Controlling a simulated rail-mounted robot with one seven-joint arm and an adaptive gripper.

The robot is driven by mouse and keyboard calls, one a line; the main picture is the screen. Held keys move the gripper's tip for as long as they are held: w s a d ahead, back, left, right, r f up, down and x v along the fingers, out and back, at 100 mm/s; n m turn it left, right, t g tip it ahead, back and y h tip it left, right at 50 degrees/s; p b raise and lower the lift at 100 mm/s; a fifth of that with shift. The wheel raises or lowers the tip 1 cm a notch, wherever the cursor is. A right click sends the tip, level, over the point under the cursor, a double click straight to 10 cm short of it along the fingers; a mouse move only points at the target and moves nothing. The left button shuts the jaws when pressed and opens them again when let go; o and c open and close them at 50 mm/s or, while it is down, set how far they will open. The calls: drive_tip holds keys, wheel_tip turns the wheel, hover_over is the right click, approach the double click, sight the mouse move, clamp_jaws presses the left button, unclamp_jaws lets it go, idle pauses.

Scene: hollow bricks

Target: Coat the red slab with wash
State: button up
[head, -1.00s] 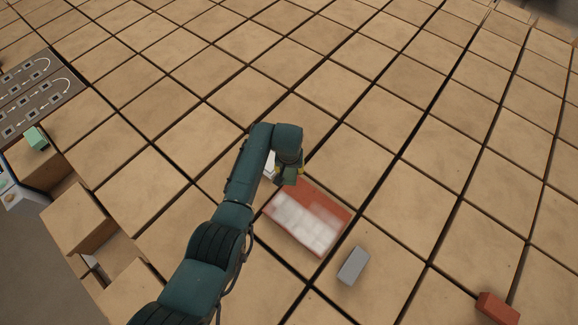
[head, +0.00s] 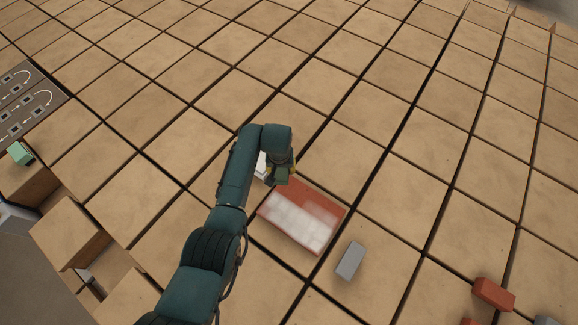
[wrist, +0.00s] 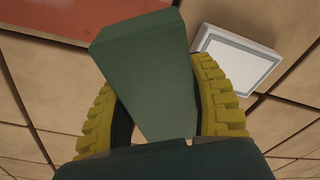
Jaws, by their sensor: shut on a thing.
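The red slab (head: 318,198) lies flat on the tan floor in the head view. A patchy white coat covers much of its lower-left part, while red shows along the upper-right side and edges. In the wrist view, part of its red face (wrist: 75,15) shows at the top left. My gripper (head: 278,178) is over the slab's upper-left end, and I cannot tell whether what it holds touches the slab. In the wrist view, my gripper's yellow ridged fingers (wrist: 155,80) are shut on a green block (wrist: 145,55). A white tray (wrist: 237,60) with a pale inside is beside it.
A grey brick (head: 350,261) lies right of the slab. A red brick (head: 493,294) lies at the lower right, with other pieces cut off at the bottom edge. A pale green block (head: 20,153) sits at the far left. Gaps run between the floor tiles; the floor above is clear.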

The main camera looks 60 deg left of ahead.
drive_tip(key=shift+s+d, duration=0.15)
drive_tip(key=shift+d, duration=0.05)
drive_tip(key=shift+s+f+m+b, duration=0.45)
drive_tip(key=shift+f+b, duration=0.2)
drive_tip(key=shift+b, duration=0.25)
drive_tip(key=a+b, duration=0.5)
drive_tip(key=s+a+b, duration=0.1)
drive_tip(key=a+b, duration=0.1)
drive_tip(key=b, duration=0.1)
drive_tip(key=shift+a+f, duration=0.15)
drive_tip(key=shift+f, duration=0.25)
drive_tip(key=shift+n, duration=0.55)
drive_tip(key=a+b, duration=0.1)
drive_tip(key=a, duration=0.1)
drive_tip(key=s+a+b, duration=0.1)
drive_tip(key=a+b, duration=0.1)
drive_tip(key=a+r+b, duration=0.1)
drive_tip(key=a, duration=0.1)
drive_tip(key=shift+s+a+b, duration=0.1)
drive_tip(key=shift+s+b, duration=0.2)
drive_tip(key=shift+b, duration=0.05)
wheel_tip(320, 180, down, 5)
drive_tip(key=b, duration=0.4)
drive_tip(key=shift+r, duration=0.2)
drive_tip(key=shift+s+f+b, duration=0.1)
drive_tip(key=shift+f+b, duration=0.2)
drive_tip(key=shift+f, duration=0.5)
